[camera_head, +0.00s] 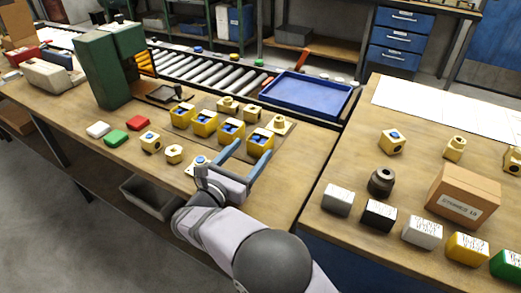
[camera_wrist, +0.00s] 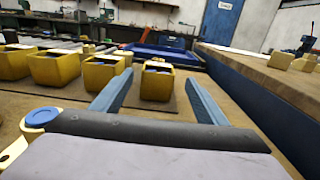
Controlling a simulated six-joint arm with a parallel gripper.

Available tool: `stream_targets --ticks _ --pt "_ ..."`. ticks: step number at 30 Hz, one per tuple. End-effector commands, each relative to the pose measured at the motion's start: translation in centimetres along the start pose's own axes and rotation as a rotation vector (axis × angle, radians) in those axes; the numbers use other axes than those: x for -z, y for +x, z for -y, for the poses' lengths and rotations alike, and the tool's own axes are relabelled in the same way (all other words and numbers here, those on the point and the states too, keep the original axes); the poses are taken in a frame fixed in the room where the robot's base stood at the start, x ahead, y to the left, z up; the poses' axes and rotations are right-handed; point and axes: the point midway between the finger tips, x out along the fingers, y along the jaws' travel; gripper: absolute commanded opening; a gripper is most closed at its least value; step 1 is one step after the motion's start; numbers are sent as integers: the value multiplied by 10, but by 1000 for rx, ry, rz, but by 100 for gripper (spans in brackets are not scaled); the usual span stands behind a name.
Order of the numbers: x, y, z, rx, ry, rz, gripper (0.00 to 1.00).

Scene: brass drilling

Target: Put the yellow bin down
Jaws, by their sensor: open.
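Several yellow bins with blue pieces inside stand in a row on the bench. The rightmost yellow bin (camera_head: 260,141) stands upright on a dark mat; it also shows in the wrist view (camera_wrist: 156,86). My gripper (camera_head: 252,150) is open, low over the bench, with its blue fingers pointing at this bin. In the wrist view the bin appears between the fingertips (camera_wrist: 157,72), with a gap on both sides. I cannot tell whether the tips reach past its near face. The neighbouring yellow bin (camera_head: 231,130) stands to its left.
A brass fitting with a blue top (camera_wrist: 42,118) lies left of my gripper. Brass pieces (camera_head: 227,104) stand behind the bins. A blue tray (camera_head: 310,95) lies beyond. A green machine (camera_head: 104,72) stands at left. Bare bench lies right of my gripper.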

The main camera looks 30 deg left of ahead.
Motion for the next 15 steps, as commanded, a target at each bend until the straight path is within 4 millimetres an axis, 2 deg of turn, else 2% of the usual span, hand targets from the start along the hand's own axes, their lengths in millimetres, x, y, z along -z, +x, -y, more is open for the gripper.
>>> stream_targets --ticks 9,15 --pt "-1 20 0 3 -1 -2 67" --pt "-1 25 0 2 0 -2 67"
